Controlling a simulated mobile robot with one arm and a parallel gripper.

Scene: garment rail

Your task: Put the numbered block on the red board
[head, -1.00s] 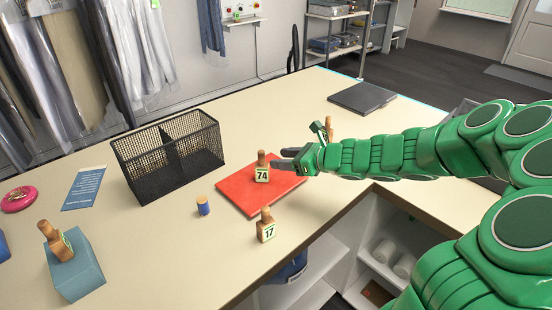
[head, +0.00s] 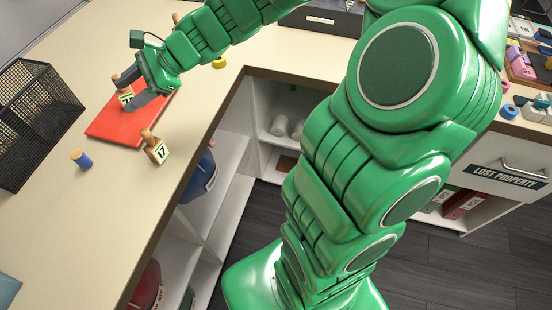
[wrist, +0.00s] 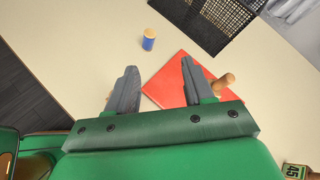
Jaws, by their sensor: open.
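The red board (head: 108,130) lies flat on the counter. A wooden-handled block marked 74 (head: 126,98) stands on it, partly covered by my fingers in the head view. My gripper (head: 131,90) is open over the board. In the wrist view (wrist: 160,68) the space between its fingertips shows no block; a wooden handle (wrist: 224,82) shows just right of the right finger, partly hidden by it.
A black mesh basket (head: 35,115) stands left of the board, with a blue spool (head: 81,158) in front of it. A block marked 45 (wrist: 295,171) shows at the wrist view's lower right. A yellow item (head: 219,62) lies near the counter's inner corner. Open shelves lie below the counter.

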